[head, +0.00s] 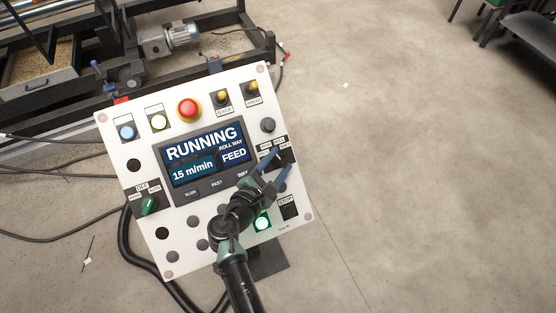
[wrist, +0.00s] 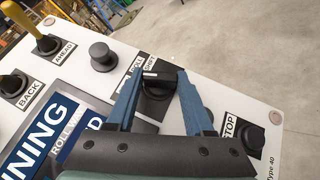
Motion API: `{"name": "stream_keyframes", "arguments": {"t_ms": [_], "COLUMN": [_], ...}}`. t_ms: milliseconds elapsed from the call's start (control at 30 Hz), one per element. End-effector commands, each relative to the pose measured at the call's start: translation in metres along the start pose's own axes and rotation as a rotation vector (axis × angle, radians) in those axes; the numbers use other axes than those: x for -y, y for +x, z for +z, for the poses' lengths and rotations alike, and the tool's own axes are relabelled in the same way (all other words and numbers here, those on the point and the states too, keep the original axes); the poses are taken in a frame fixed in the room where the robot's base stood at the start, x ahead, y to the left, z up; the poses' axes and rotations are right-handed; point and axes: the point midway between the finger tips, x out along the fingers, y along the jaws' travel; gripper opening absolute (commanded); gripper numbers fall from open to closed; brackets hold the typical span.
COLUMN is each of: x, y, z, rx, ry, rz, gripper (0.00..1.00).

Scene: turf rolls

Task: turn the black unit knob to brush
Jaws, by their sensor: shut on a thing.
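A black knob (wrist: 160,88) stands on a dark plate at the right of the slanted control panel (head: 108,140). In the wrist view, the two blue fingers of my gripper (wrist: 157,74) lie on either side of it, shut on it. A short white mark shows on the left part of the knob's face. Labels beside it are partly hidden by the left finger; I cannot read a setting for sure. In the head view my gripper (head: 278,161) reaches over the panel's right side and mostly hides the knob.
The screen (head: 205,156) reads RUNNING, 15 m/min, ROLL WAY FEED. Close by are a round black knob (wrist: 102,56), a STOP control (wrist: 245,138) and a lit green button (head: 262,222). A red button (head: 188,109) and yellow-tipped levers (head: 252,88) line the top. Floor at right is mostly clear.

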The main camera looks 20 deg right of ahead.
Motion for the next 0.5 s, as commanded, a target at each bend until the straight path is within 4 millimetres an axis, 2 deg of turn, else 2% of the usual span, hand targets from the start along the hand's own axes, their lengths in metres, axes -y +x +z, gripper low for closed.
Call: {"name": "stream_keyframes", "arguments": {"t_ms": [467, 500], "x": [0.0002, 0.0002], "y": [0.0001, 0.0001], "z": [0.0002, 0.0002], "rx": [0.001, 0.001], "ry": [0.009, 0.009], "rz": [-0.012, -0.012], "gripper": [0.00, 0.60]}}
